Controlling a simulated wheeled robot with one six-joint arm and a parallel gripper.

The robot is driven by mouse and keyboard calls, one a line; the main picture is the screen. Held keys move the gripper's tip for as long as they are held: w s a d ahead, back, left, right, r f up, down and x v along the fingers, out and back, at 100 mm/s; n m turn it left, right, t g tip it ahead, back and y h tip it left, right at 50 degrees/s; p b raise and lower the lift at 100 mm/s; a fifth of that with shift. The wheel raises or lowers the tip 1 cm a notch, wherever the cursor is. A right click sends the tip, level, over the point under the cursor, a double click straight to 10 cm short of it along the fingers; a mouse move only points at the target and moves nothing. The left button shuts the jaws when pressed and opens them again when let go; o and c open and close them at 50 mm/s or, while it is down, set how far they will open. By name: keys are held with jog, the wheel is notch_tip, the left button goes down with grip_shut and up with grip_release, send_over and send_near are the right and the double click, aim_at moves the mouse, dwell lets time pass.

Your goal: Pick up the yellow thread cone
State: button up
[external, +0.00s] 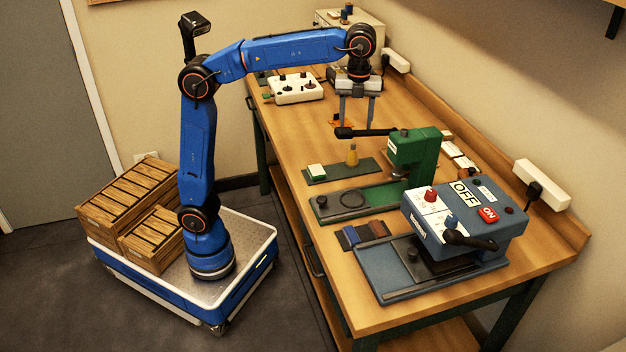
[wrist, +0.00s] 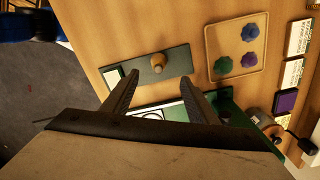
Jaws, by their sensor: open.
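The yellow thread cone (external: 352,155) stands upright on a dark green plate (external: 322,176) on the workbench. In the wrist view the cone (wrist: 158,63) is seen from above, on the plate (wrist: 180,55), just beyond my fingertips. My gripper (external: 357,122) is open and empty, pointing down above the bench, with its fingertips above the cone in the external view. In the wrist view the gap between the fingers (wrist: 158,78) faces the cone, and the fingers do not touch it. A small pale block (external: 316,171) lies at the plate's left end.
A green machine (external: 412,152) stands close right of the plate, its black arm near my fingers. A blue machine (external: 465,222) is at the front right. A white control box (external: 295,88) is farther back. A shallow tray (wrist: 211,75) holds blue, green and purple pieces.

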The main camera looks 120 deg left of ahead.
aim_at(353, 149)
notch_tip(353, 149, down, 7)
jog(key=shift+r, duration=0.1)
jog(key=shift+s+d+f, duration=0.1)
jog(key=shift+f, duration=1.25)
jog(key=shift+d+f, duration=0.1)
jog(key=shift+f, duration=1.2)
jog(key=c, duration=1.1)
